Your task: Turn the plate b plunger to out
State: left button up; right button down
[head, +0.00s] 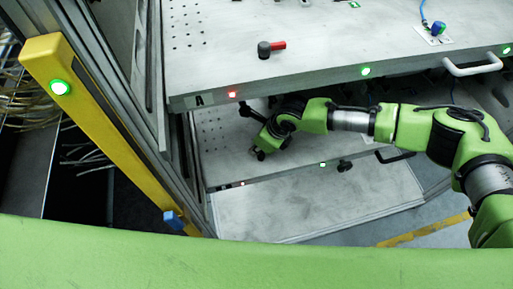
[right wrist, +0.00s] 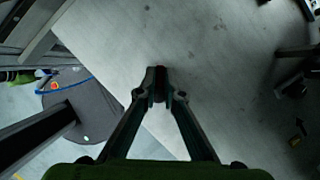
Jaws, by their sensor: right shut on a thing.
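My right gripper (head: 244,108) reaches in under the upper plate (head: 300,40), above the lower plate (head: 225,160), near their left ends. In the right wrist view its fingers (right wrist: 157,86) are closed together on a small dark thing (right wrist: 158,84), mostly hidden between the tips. I cannot tell for sure whether this is the plunger. The upper plate bears the letter A; no letter B is readable. My left gripper is not in view.
A red and black handled object (head: 270,48) lies on the upper plate. A blue knob (head: 438,28) with a cable stands at the back right. A yellow post (head: 95,115) with a green light is at the left. The gap between the plates is narrow.

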aim_at(260, 153)
dwell(0.3)
jog(key=c, duration=2.2)
grip_release()
jog(key=shift+o, duration=0.2)
jog(key=shift+d+r, duration=0.1)
jog(key=shift+r, duration=0.15)
jog(key=v, duration=0.2)
jog(key=shift+d+r, duration=0.15)
jog(key=shift+r, duration=0.2)
jog(key=s+d, duration=0.5)
jog(key=d, duration=0.5)
jog(key=shift+s+d+f, duration=0.15)
jog(key=shift+s+d, duration=0.15)
jog(key=shift+s, duration=0.05)
jog(key=shift+a, duration=0.1)
